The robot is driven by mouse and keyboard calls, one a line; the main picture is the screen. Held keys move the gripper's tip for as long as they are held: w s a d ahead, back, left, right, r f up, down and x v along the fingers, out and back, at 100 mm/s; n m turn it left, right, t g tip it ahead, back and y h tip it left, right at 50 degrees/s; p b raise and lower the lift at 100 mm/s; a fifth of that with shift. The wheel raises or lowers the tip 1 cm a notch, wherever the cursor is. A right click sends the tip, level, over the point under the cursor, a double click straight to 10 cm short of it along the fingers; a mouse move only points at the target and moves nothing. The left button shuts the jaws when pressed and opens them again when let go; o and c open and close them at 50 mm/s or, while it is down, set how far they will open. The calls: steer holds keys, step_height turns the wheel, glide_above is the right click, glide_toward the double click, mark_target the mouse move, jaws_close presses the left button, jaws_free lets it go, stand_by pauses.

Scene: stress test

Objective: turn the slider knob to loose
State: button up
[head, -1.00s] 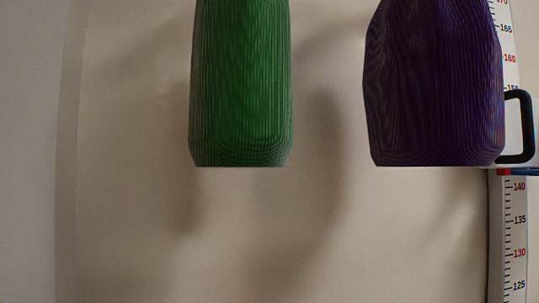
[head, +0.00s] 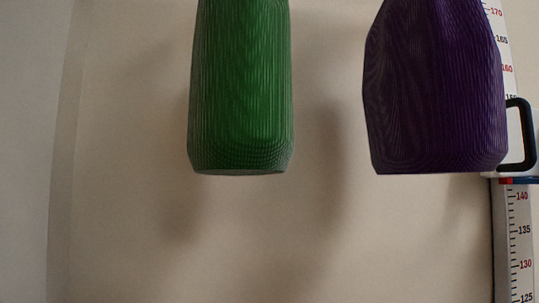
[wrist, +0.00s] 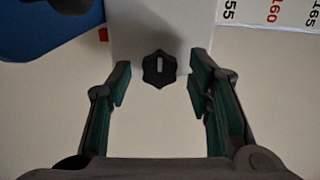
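The slider knob (wrist: 159,69) is a small black lobed knob with a light slot, on the white slider block (wrist: 148,27) in the wrist view. My gripper (wrist: 155,80) is open, with one dark finger with a green pad on each side of the knob. The knob sits between the fingertips, and neither finger visibly touches it. In the head view the slider (head: 533,150) shows only in part at the right edge, with a black loop handle (head: 529,135); the knob cannot be seen there.
A measuring scale (head: 519,240) with red and black numbers runs vertically along the wall at right. A green ribbed hanging shape (head: 241,100) and a purple one (head: 435,100) fill the upper head view. A blue part (wrist: 40,30) lies upper left in the wrist view.

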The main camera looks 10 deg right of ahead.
steer(key=s, duration=1.2)
steer(key=shift+d, duration=0.25)
